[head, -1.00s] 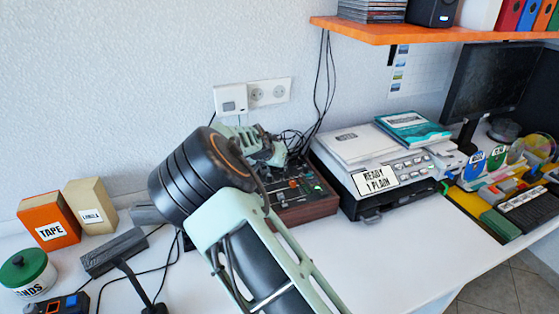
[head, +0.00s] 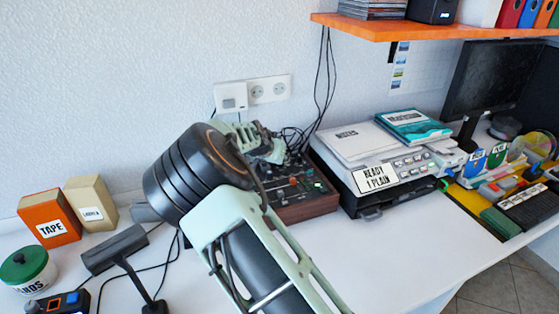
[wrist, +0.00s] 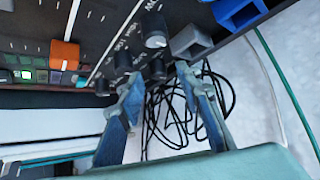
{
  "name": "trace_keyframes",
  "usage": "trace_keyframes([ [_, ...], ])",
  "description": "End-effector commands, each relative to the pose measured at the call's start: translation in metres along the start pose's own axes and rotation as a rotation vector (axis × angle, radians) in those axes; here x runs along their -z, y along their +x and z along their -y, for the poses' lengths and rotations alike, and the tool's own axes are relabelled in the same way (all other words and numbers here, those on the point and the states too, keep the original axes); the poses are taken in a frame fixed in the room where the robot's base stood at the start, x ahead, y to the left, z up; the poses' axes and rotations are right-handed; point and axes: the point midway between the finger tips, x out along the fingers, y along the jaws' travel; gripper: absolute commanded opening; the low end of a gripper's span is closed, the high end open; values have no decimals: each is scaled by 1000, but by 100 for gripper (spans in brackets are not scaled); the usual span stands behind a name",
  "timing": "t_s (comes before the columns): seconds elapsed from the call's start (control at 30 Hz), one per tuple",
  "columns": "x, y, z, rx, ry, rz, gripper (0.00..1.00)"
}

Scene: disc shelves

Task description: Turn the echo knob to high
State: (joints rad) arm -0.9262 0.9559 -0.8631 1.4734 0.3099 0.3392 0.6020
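A dark control console with a wooden rim (head: 308,211) stands on the desk behind my arm. In the wrist view its panel (wrist: 100,15) shows black knobs, among them a larger pale-topped one (wrist: 155,32) and a small one (wrist: 157,69). White lettering runs beside them, too small and tilted to read, so I cannot tell which is the echo knob. My gripper (wrist: 160,92) is open, its two blue-grey fingers apart. The small knob shows just past and between the fingertips; contact cannot be told. In the head view my gripper (head: 262,148) is over the console's back left part.
Loose black cables (wrist: 180,115) lie behind the console. A printer (head: 385,175) stands close on its right. Tape box (head: 49,221) and scanner stand (head: 118,252) are left.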

Motion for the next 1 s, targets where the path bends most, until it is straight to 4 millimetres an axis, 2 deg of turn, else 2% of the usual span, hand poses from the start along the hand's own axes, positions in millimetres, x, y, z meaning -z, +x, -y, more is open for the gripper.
trace_keyframes([
  [0.3, -1, -49, 0, 2, 1, 1, 32],
  [0.5, 0, -68, 0, 0, -1, 1, 32],
  [1.0, 0, -71, -1, -4, -10, 11, 32],
])
